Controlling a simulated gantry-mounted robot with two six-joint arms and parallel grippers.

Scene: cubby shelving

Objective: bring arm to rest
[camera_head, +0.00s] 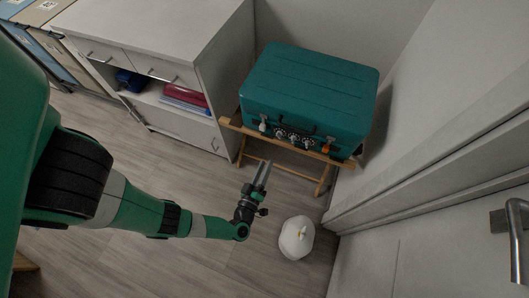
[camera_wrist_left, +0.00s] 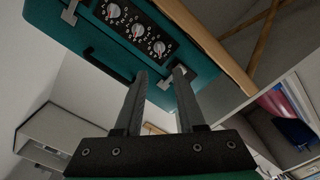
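My left arm comes in from the left in the head view. Its gripper (camera_head: 262,176) hangs over the floor, in front of the wooden stand and below the teal case. In the left wrist view the two fingers of the left gripper (camera_wrist_left: 158,95) stand apart with nothing between them. The teal case (camera_head: 310,90) rests on the wooden stand (camera_head: 290,151); its dials face the gripper and also show at the top of the left wrist view. The gripper looks apart from the case. My right gripper is in neither view.
A white cabinet (camera_head: 150,35) with drawers and an open shelf stands at the back left. A wall and a door with a metal handle (camera_head: 517,245) bound the right side. The floor at lower middle is clear.

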